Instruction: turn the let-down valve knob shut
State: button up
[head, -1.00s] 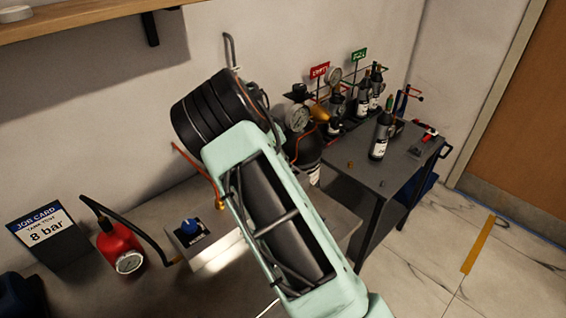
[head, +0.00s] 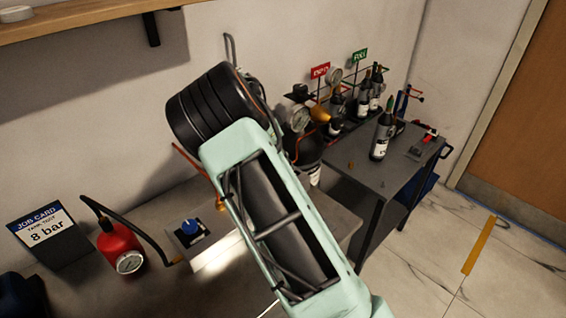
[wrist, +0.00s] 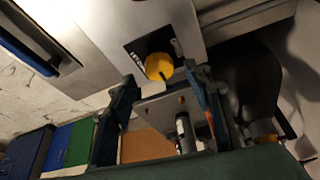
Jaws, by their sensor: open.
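A round yellow knob (wrist: 160,66) with a dark pointer sits on a black plate on a pale panel in the wrist view. I cannot read a label there. My gripper (wrist: 160,78) is open, its two fingers apart, with the knob showing between and just beyond the fingertips. I cannot tell whether either finger touches it. In the head view my arm hides the gripper and the yellow knob. A blue knob (head: 190,226) on a small plate shows on the bench left of my arm.
A red cylinder with a gauge (head: 121,252) and a job card reading 8 bar (head: 42,235) stand on the bench at left. A grey table (head: 373,180) with several dark bottles stands at right. A shelf (head: 95,22) runs above. The tiled floor at right looks clear.

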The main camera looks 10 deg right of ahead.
jog(key=v, duration=0.9)
jog(key=shift+r, duration=0.15)
